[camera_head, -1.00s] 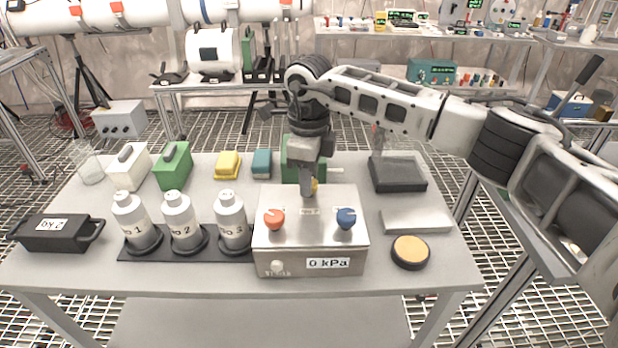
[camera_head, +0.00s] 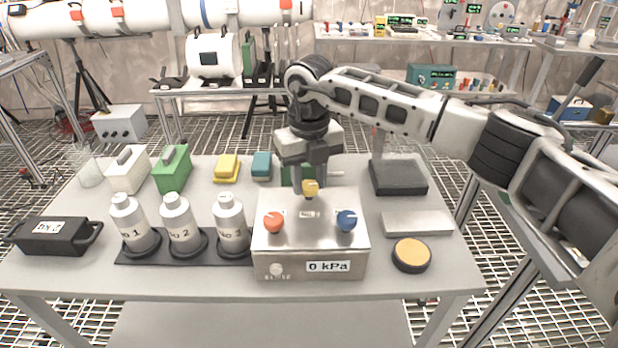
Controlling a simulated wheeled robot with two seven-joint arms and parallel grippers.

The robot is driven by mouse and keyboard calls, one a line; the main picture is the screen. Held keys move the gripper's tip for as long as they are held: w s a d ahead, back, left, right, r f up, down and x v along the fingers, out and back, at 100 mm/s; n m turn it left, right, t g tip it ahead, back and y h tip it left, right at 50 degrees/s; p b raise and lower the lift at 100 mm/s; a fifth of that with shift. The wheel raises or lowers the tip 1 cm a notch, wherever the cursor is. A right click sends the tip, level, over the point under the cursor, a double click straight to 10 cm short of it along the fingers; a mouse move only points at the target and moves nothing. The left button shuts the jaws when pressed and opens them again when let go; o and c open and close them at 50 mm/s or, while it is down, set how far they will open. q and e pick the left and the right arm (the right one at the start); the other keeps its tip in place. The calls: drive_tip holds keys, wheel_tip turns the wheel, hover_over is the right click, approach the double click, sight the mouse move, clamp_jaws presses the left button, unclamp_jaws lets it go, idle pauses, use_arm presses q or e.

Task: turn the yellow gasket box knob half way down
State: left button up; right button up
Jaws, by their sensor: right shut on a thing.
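The gasket box (camera_head: 290,250) is a steel box at the table's front middle, with a display (camera_head: 328,267) reading 0 kPa. On its sloped top are a red knob (camera_head: 273,222) at left, a blue knob (camera_head: 347,220) at right and the yellow knob (camera_head: 311,189) at the back middle. My right gripper (camera_head: 309,180) reaches down from behind and is shut on the yellow knob, whose front shows below the fingers. The fingertips are partly hidden, and the exact knob angle is hard to read. My left gripper is out of view.
Bottles (camera_head: 178,222) in a black rack stand close left of the box. A grey bar (camera_head: 416,223), a yellow-topped disc (camera_head: 411,253) and a dark tray (camera_head: 398,177) lie to the right. A green block is partly hidden behind my gripper.

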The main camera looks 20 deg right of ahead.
sight(310, 184)
drive_tip(key=shift+r+m, duration=0.1)
drive_tip(key=shift+m, duration=0.9)
drive_tip(key=shift+w, duration=0.1)
drive_tip(key=o, duration=1)
wheel_tip(310, 184, up, 16)
drive_tip(key=shift+f+b, duration=0.1)
drive_tip(key=shift+b, duration=0.5)
